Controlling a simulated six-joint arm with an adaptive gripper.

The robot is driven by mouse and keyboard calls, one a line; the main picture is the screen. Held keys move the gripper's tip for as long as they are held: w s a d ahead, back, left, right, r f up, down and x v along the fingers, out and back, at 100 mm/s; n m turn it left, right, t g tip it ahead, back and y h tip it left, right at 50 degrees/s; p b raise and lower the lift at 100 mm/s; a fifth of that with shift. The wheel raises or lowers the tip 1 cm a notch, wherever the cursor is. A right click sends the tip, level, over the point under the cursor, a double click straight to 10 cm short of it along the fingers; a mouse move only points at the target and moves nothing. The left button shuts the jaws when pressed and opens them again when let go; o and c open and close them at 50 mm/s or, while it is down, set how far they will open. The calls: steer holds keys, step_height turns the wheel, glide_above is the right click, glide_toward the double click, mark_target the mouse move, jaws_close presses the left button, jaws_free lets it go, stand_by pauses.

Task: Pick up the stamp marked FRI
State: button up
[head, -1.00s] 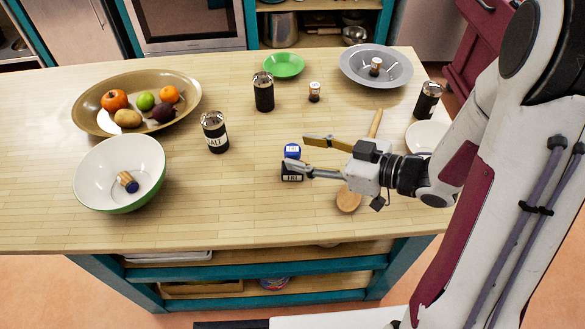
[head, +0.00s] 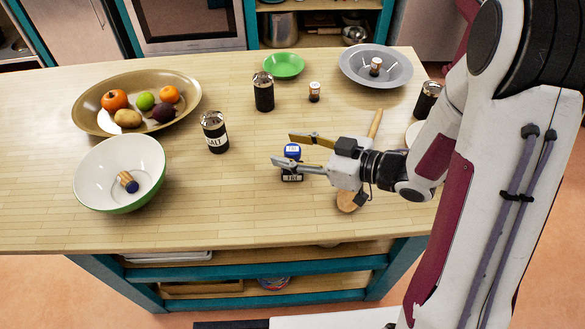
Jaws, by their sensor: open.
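A small stamp with a blue top (head: 292,151) and a black base with pale lettering stands upright on the wooden counter. The lettering is too small to read surely. My gripper (head: 284,150) comes in from the right with its jaws open. One finger is on the far side of the stamp and the other crosses in front of it, so part of the stamp is hidden. The stamp appears to be between the fingers, but I cannot tell whether either finger touches it.
A wooden spoon (head: 374,127) lies beneath my gripper. A white-green bowl (head: 92,165) is left; a grey plate (head: 352,75) is back right.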

jaws_close()
steer(key=shift+r, duration=0.2)
steer(key=shift+r, duration=4.85)
